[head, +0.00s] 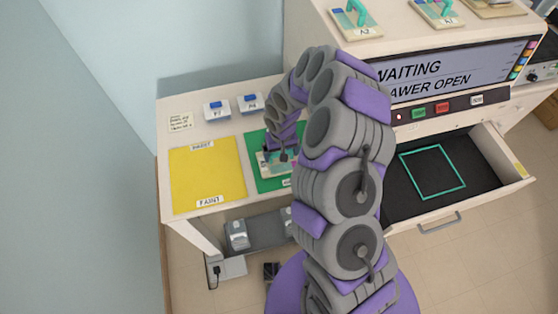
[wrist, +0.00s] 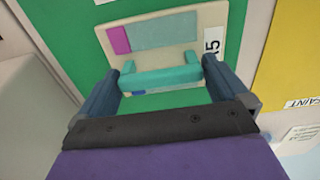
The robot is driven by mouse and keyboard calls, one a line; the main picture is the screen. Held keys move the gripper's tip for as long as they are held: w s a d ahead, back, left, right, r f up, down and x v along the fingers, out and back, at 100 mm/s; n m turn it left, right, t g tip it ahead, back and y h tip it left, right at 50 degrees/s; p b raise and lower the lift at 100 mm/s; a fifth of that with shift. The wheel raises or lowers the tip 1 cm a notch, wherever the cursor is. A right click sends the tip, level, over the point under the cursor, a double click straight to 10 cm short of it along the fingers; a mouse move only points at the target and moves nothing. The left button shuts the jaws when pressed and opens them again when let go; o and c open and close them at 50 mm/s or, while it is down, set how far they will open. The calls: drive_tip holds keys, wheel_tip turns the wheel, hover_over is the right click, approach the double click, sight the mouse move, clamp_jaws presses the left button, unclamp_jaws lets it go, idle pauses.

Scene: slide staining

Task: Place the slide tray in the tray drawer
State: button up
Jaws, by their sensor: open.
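The slide tray (wrist: 165,32) is a cream plate with a grey-teal panel, a magenta patch and a teal handle (wrist: 160,77). It lies on the green mat (wrist: 60,30); its label is partly cut off and shows a 5. My gripper (wrist: 168,68) is open, with one finger on each side of the handle; I cannot tell whether they touch it. In the head view my gripper (head: 280,154) is down at the tray (head: 265,165), which my arm partly hides. The tray drawer (head: 395,190) is pulled out at right, with an empty teal square outline (head: 461,186) on its dark floor.
A yellow mat (head: 205,175) labelled FAINT lies left of the green one. Blue-topped blocks (head: 217,110) stand behind. The machine (head: 460,70) reads WAITING and DRAWER OPEN, with trays such as A2 (head: 358,28) on top. My arm crosses between mat and drawer.

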drive_tip(key=shift+f, duration=0.5)
drive_tip(key=shift+r, duration=0.1)
drive_tip(key=c, duration=0.9)
